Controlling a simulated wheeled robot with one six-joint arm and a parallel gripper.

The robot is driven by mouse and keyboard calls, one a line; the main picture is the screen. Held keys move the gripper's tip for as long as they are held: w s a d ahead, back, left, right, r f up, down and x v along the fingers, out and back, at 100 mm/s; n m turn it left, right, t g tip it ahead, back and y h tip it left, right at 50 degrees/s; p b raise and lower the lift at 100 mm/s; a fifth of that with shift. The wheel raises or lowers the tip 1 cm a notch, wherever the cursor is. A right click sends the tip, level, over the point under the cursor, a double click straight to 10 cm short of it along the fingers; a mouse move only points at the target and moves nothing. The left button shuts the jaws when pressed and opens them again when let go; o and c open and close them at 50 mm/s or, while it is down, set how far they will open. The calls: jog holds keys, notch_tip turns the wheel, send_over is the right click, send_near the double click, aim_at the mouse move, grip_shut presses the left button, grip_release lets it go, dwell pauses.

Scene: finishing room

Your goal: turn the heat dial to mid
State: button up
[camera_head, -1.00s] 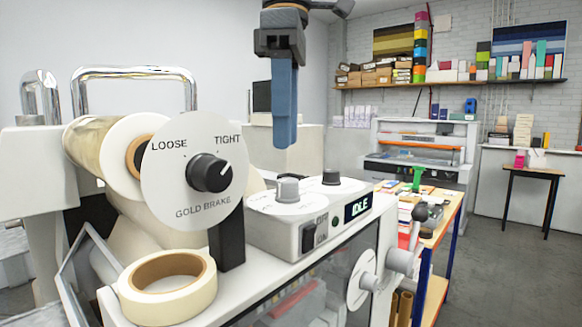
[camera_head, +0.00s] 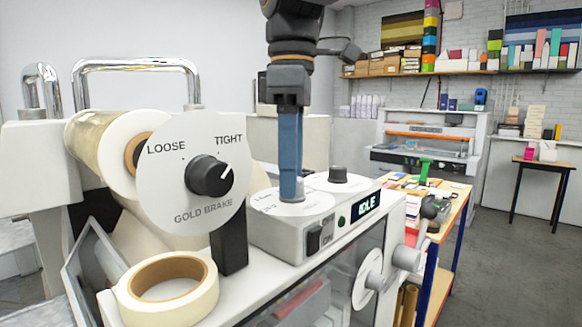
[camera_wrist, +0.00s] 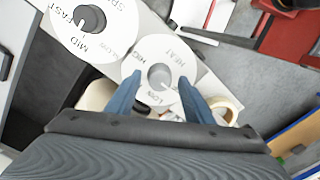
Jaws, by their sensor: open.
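The heat dial is a grey knob (camera_wrist: 159,76) on a white disc marked HEAT, with LOW legible on it. In the wrist view my gripper (camera_wrist: 160,80) is open, with one blue finger on each side of the knob. I cannot tell whether they touch it. The knob's pointer is too small to read surely. In the head view my gripper (camera_head: 291,197) points straight down at the dial's white disc (camera_head: 320,205), its fingers hiding most of the knob.
A black speed knob (camera_wrist: 91,18) on its own white disc sits beside the heat dial. The control box has an IDLE display (camera_head: 367,206) and a switch (camera_head: 319,238). The large gold brake dial (camera_head: 208,176) and a tape roll (camera_head: 168,288) stand to the left.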

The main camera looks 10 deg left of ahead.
jog(key=c, duration=1)
jog(key=shift+c, duration=0.2)
